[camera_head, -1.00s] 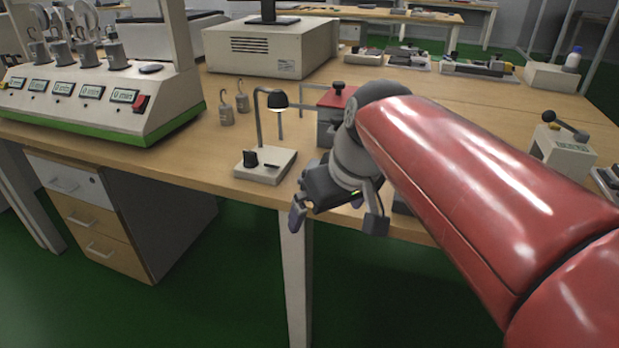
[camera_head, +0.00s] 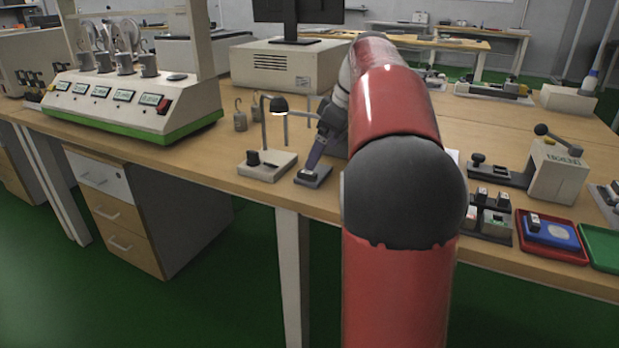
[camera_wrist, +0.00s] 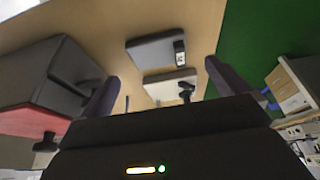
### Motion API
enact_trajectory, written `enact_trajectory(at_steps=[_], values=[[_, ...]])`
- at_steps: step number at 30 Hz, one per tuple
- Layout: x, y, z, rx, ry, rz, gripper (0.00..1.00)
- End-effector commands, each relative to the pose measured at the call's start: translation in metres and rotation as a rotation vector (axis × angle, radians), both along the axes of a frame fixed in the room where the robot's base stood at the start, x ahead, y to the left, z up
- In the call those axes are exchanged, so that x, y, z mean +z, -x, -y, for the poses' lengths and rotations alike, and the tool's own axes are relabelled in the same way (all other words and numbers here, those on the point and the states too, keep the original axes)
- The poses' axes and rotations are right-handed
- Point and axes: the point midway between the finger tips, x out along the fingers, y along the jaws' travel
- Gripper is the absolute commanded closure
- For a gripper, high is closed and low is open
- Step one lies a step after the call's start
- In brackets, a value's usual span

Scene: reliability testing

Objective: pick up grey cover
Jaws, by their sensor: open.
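A flat dark-grey plate (camera_head: 316,181) lies near the table's front edge, right of the small lamp stand. A small dark and pale part sits on it. It also shows in the wrist view (camera_wrist: 152,52), between and beyond the fingertips. I cannot tell whether this plate or the grey box is the grey cover. My gripper (camera_wrist: 162,72) is open and empty, its fingers spread and pointing toward the table.
The lamp stand's pale base (camera_head: 259,168) is close left of the plate. A weight machine (camera_head: 120,112) and hooked weights stand farther left. A press (camera_head: 557,170), a red tray (camera_head: 575,258) and a green tray (camera_head: 600,240) are on the right. My arm hides the table's middle.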

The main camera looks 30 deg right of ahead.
Motion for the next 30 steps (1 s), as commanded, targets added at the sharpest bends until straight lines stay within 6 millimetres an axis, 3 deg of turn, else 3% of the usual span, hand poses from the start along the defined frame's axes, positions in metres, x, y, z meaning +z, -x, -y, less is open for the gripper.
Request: enact_trajectory(at_steps=[12,20,30], values=[[-0.05,-0.017,-0.011,-0.001,0.0,-0.001,0.0],[-0.052,-0.018,-0.012,-0.001,0.0,0.0,0.0],[-0.052,-0.018,-0.012,-0.001,0.0,0.0,0.41]])
